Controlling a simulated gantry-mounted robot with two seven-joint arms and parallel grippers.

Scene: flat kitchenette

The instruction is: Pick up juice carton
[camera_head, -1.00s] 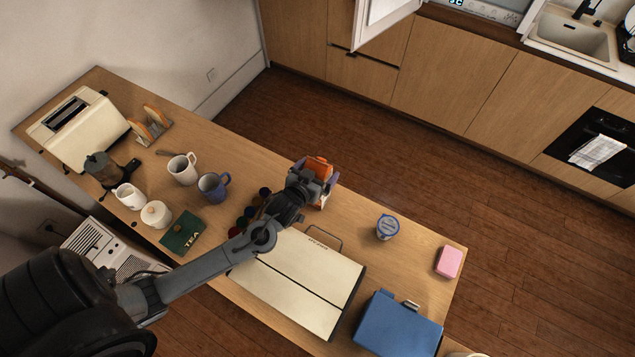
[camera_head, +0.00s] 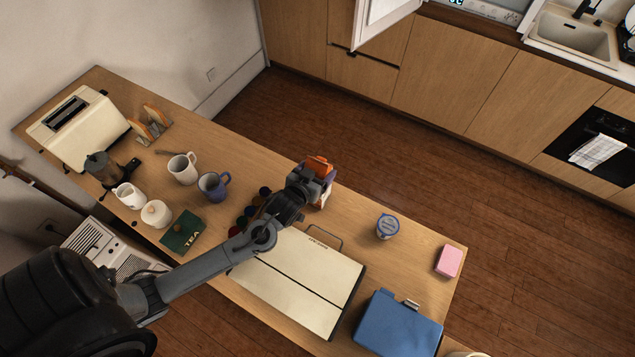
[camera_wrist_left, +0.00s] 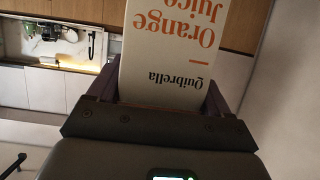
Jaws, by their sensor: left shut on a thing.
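The juice carton (camera_head: 319,166) shows an orange top in the head view, at the counter's far edge, mostly hidden by my left gripper (camera_head: 314,184). In the left wrist view the carton (camera_wrist_left: 172,50) is white with upside-down "Orange Juice" and "Quibrella" print. It sits between the two fingers of my left gripper (camera_wrist_left: 165,100), which is shut on it. I cannot tell whether the carton's base touches the counter. My right gripper is not in view.
A blue mug (camera_head: 213,186) and a white mug (camera_head: 182,168) stand left of the gripper. A blue box (camera_head: 398,325) and pink sponge (camera_head: 449,261) are farther right.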

